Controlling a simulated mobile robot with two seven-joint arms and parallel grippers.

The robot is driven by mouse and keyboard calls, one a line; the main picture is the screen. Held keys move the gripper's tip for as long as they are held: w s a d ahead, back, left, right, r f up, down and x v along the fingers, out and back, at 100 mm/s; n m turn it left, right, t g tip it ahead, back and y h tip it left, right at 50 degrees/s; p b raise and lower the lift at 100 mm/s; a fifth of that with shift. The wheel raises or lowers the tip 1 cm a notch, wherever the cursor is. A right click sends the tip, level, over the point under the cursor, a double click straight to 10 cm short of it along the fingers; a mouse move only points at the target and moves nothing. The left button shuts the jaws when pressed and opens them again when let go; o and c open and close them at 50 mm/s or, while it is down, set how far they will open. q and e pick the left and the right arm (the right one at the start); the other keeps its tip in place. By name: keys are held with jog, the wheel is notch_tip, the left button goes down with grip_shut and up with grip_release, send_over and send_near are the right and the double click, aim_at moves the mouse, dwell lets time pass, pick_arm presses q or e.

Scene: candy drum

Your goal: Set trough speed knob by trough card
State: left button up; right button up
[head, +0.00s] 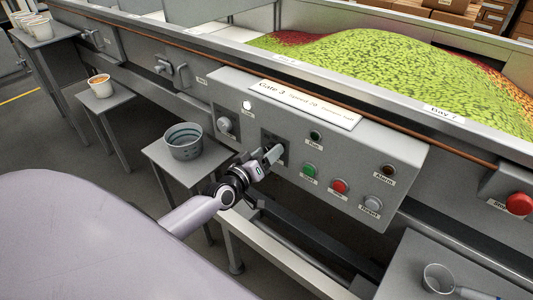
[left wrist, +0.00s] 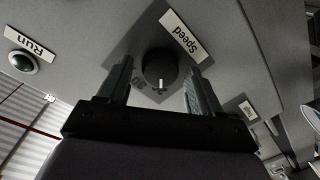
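The black speed knob (left wrist: 160,68) with a white pointer mark sits on a dark dial plate below a "Speed" label (left wrist: 181,35) in the left wrist view. My left gripper (left wrist: 157,82) is open, with one finger on each side of the knob and gaps visible between. In the head view my left gripper (head: 270,155) is at the control panel (head: 345,165) and mostly hides the knob. A white card (head: 305,104) on the panel's top edge reads "Gate 3" and "Speed 20", with smaller text that is unclear. My right gripper is not in view.
A trough of green candy (head: 385,75) lies behind.

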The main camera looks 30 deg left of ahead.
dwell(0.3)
pick_arm(q)
jog(key=s+p, duration=0.1)
jog(key=s, duration=0.6)
jog(key=shift+r, duration=0.2)
jog(key=shift+s, duration=0.1)
dwell(0.4)
jog(key=s+d+f+m+g+h+p, duration=0.1)
jog(key=s+d+f+m+g, duration=0.2)
jog(key=s+d, duration=0.4)
jog(key=s+d+f+m+g+p, duration=0.2)
jog(key=s+d+f+m+g, duration=0.2)
jog(key=s, duration=0.8)
jog(key=d+m, duration=0.2)
jog(key=d, duration=0.1)
jog(key=shift+s+d+f+h+p, duration=0.2)
jog(key=shift+h+p, duration=0.1)
jog(key=shift+h, duration=0.1)
jog(key=shift+w, duration=0.1)
jog(key=c, duration=0.5)
jog(key=shift+w+d, duration=0.1)
